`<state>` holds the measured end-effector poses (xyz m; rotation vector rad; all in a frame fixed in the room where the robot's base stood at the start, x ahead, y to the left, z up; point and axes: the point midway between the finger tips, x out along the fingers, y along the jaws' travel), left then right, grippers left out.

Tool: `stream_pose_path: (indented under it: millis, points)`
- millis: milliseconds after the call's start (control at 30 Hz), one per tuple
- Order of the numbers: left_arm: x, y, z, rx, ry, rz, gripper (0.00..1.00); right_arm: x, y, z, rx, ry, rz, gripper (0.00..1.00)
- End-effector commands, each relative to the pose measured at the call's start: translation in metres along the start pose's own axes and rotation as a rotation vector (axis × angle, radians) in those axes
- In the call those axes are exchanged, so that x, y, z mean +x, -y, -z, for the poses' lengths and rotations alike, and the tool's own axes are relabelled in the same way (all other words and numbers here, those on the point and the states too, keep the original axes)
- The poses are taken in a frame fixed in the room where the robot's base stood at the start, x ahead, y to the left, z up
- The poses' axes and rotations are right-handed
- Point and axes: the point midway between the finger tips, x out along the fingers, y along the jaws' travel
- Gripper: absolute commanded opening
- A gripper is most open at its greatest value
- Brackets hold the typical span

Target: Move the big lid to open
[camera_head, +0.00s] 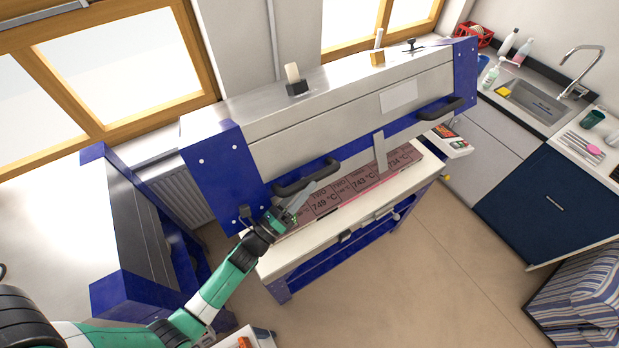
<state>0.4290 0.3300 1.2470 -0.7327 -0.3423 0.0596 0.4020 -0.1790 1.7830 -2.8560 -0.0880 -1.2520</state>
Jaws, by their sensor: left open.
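The big lid (340,123) is a long grey metal cover with blue end plates, seen across the middle of the head view. It stands raised above the kiln base (342,233), leaving a gap along the front. The lid's front has a left black handle (305,178) and a right black handle (440,110). My left gripper (297,205) is open, just below and in front of the left handle, over the base's left end. I cannot tell whether it touches the handle. My right gripper is not in view.
Reddish panels with temperature labels (362,184) lie in the kiln. Another blue and grey unit (135,225) stands at the left. A sink counter (540,105), a dark blue cabinet (540,205) and a striped chair (580,285) are at the right. The floor between (410,270) is clear.

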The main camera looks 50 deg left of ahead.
Motion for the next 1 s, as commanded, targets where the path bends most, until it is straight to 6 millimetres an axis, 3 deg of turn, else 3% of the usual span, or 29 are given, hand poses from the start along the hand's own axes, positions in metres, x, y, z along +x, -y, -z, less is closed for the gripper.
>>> stream_pose_path:
  millis: [167,467,800,1000]
  points:
    - [0.022,0.0,0.0,0.0,0.0,0.001,0.62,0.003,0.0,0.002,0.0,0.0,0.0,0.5]
    - [0.026,0.0,0.0,-0.001,0.0,0.0,0.62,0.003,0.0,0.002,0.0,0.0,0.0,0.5]
    - [0.025,0.0,0.0,-0.001,0.0,0.0,0.01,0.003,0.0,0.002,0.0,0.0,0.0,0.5]
    - [0.025,0.0,0.0,-0.001,0.0,0.0,0.0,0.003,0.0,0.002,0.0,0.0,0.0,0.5]
